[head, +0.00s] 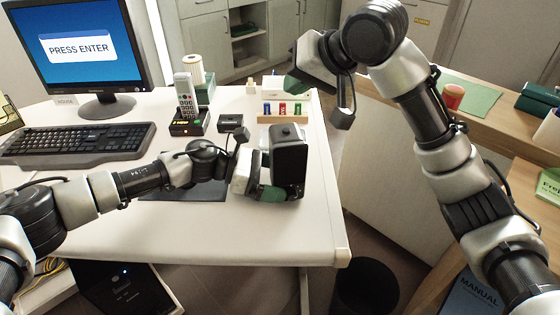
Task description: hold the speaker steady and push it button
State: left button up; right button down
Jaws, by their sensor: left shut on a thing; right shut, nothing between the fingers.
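The black speaker (290,158) stands near the right side of the white desk. Its button is too small to make out with certainty. My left gripper (262,190) comes in from the left and is shut on the speaker low on its side; the speaker partly hides the fingers. My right gripper (296,87) is raised beyond and above the speaker, past the desk's right side, apart from it. It is shut and empty, with its green fingertips pointing left and down.
A monitor (85,45) and keyboard (78,143) stand at left. A cordless phone (186,97) and a rack with coloured items (283,118) are behind the speaker. A wooden counter (515,120) lies at right. The front right of the desk is clear.

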aim_at(289, 129)
jog(key=shift+s+a+f, duration=0.1)
jog(key=shift+a+f, duration=0.05)
jog(key=shift+f, duration=0.8)
jog(key=shift+w+a+f, duration=0.1)
jog(key=shift+a+f, duration=0.1)
jog(key=shift+f, duration=0.7)
jog(key=shift+s+a+f, duration=0.1)
jog(key=shift+a+f, duration=0.05)
jog(key=shift+f, duration=0.8)
dwell(0.4)
jog(key=shift+f, duration=0.45)
jog(key=shift+f, duration=0.15)
dwell(0.5)
jog(key=shift+r, duration=0.65)
